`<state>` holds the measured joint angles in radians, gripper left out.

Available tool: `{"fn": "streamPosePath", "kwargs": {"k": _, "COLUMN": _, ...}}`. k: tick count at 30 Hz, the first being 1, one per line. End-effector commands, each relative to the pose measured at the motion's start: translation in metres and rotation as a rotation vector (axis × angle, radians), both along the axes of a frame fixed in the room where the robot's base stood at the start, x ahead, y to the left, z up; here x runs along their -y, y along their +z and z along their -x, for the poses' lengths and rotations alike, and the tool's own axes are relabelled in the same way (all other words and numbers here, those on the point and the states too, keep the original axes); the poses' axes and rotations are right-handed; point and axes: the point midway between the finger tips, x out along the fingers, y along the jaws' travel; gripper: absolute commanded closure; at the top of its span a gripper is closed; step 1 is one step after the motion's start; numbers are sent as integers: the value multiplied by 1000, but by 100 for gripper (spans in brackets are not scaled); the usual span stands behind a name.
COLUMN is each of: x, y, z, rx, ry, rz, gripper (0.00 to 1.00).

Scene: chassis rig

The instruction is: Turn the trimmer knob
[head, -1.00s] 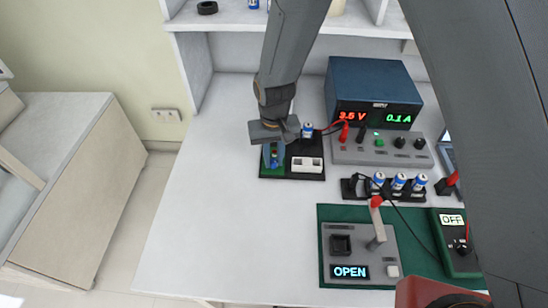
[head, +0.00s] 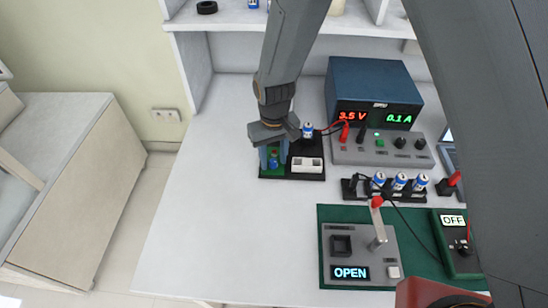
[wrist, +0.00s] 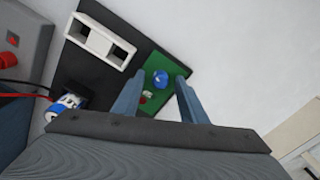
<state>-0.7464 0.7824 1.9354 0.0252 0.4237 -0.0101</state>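The trimmer knob is a small blue round knob (wrist: 160,79) on a green circuit board (wrist: 151,61) at one end of a black base plate (wrist: 87,68). My gripper (head: 273,166) points down over the board in the head view. In the wrist view its two blue-grey fingers are open, one on each side of the knob, with visible gaps. The knob appears between the fingertips; I cannot tell whether the tips are down at its height. In the head view the blue knob (head: 273,160) shows between the fingers, partly hidden.
A white two-slot block (head: 307,164) and a blue-white cell (head: 307,130) sit beside the board. A power supply (head: 372,90) reading 3.5 V and 0.1 A stands behind right. A lever fixture (head: 357,253) showing OPEN is front right. The table's left side (head: 215,220) is clear.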

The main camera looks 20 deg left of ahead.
Motion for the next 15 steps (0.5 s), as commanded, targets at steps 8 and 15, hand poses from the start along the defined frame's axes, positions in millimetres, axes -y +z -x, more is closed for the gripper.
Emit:
{"fn": "streamPosePath", "kwargs": {"k": 8, "x": -1, "y": 24, "z": -2, "rx": 4, "ry": 0, "rz": -3, "gripper": 61}}
{"fn": "streamPosePath", "kwargs": {"k": 15, "x": 0, "y": 59, "z": -2, "rx": 3, "ry": 0, "rz": -3, "gripper": 61}}
